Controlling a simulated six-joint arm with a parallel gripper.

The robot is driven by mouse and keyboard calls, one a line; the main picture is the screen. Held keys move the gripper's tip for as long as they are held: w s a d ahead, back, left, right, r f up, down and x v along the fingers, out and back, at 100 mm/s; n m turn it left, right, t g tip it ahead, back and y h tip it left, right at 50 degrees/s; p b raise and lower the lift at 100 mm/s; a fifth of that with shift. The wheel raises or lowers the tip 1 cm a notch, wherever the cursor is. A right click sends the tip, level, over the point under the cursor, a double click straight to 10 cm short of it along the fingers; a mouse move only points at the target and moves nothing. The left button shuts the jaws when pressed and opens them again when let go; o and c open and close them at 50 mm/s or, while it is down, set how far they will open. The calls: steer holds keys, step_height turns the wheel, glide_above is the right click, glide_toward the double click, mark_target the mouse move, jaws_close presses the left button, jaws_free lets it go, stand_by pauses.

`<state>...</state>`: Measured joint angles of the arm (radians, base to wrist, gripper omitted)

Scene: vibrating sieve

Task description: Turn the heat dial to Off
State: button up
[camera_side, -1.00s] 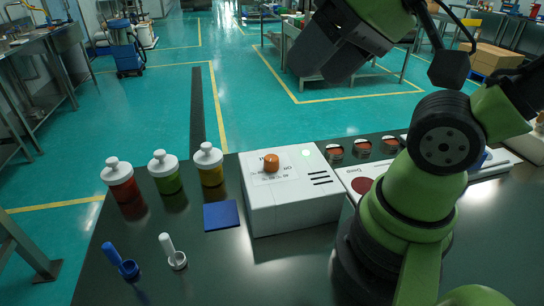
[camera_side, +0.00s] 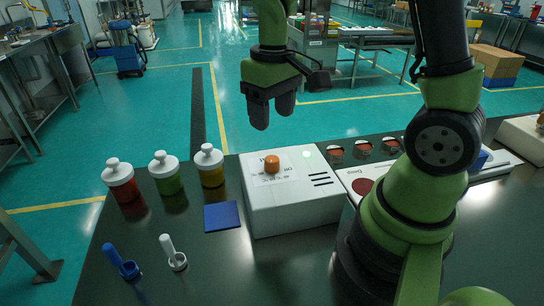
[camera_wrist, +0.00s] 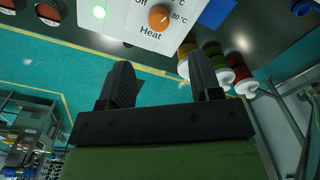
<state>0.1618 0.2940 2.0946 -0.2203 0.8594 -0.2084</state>
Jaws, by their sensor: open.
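The orange heat dial (camera_side: 272,163) sits on top of a white box (camera_side: 295,207) on the dark table. In the wrist view the dial (camera_wrist: 159,17) has a printed scale with "Off", "80 °C" and the word "Heat" around it. Its white pointer mark appears to face toward the "80 °C" side. A green light (camera_side: 306,154) glows beside the dial. My gripper (camera_side: 273,118) is open and empty, pointing down above the box and clear of the dial. Its two dark fingers also show in the wrist view (camera_wrist: 162,85).
Three white-lidded bottles, red (camera_side: 121,184), green (camera_side: 167,177) and yellow (camera_side: 210,168), stand left of the box. A blue pad (camera_side: 221,216) lies beside it. Blue (camera_side: 121,263) and white (camera_side: 173,252) handled scoops stand in front. Red-filled dishes (camera_side: 363,147) are at the right.

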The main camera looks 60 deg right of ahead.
mark_target(272, 158)
step_height(272, 158, down, 10)
steer(key=shift+w+d+f, duration=0.1)
steer(key=shift+f, duration=0.1)
stand_by(0.4)
steer(key=c, duration=0.9)
